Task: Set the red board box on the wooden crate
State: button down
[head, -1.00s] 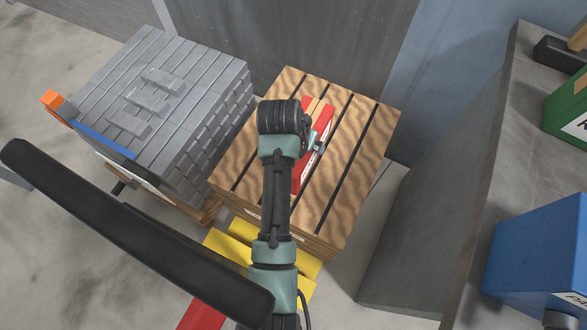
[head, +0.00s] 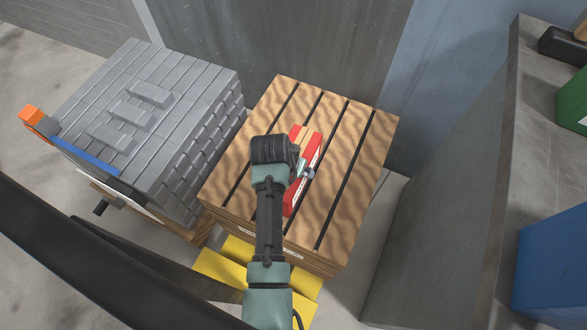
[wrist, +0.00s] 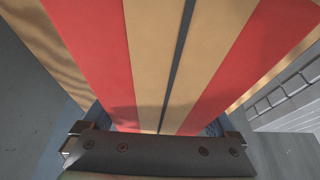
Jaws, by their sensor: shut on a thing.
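The red board box (head: 296,196), red with tan strips on top, is at the middle of the wooden crate (head: 345,200) in the head view. In the wrist view the box (wrist: 95,50) fills the middle, its red and tan strips running away from my gripper (wrist: 160,132). My gripper, also in the head view (head: 303,172), is shut on the box at its near part. My arm hides the left side of the box. I cannot tell whether the box's underside touches the slatted top.
A stack of grey ingots (head: 150,110) stands on a pallet close left of the crate. A yellow thing (head: 225,265) lies at the crate's front. A grey bench (head: 450,190) with a blue bin (head: 555,255) is at the right. A grey wall panel (head: 280,45) stands behind.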

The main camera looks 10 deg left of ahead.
jog(key=shift+w+f, duration=0.1)
jog(key=shift+f, duration=0.15)
jog(key=shift+f, duration=0.15)
grip_release()
jog(key=shift+f, duration=0.1)
